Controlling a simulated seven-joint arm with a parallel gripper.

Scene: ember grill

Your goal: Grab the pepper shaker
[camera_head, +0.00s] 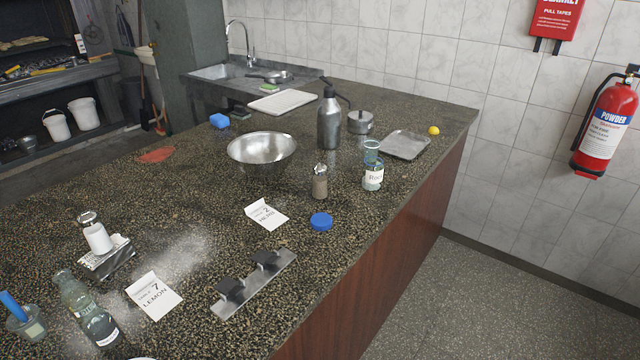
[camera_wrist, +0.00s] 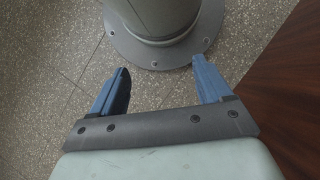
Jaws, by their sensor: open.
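The pepper shaker (camera_head: 320,182) appears to be the small upright shaker with a metal top and grey-brown contents. It stands on the speckled counter in the head view, left of a labelled glass jar (camera_head: 373,172) and behind a blue lid (camera_head: 321,221). A second shaker with white contents (camera_head: 97,236) sits at the left on a small metal holder. My gripper (camera_wrist: 160,68) shows only in the wrist view. Its blue fingers are apart with nothing between them, above the tiled floor and away from the shaker.
A metal bowl (camera_head: 262,149), a dark metal bottle (camera_head: 329,120) and a pot (camera_head: 360,122) stand behind the shaker. Paper cards (camera_head: 153,296) and a metal bar with black blocks (camera_head: 254,284) lie nearer. The counter's wooden side (camera_wrist: 300,95) is at the wrist view's right.

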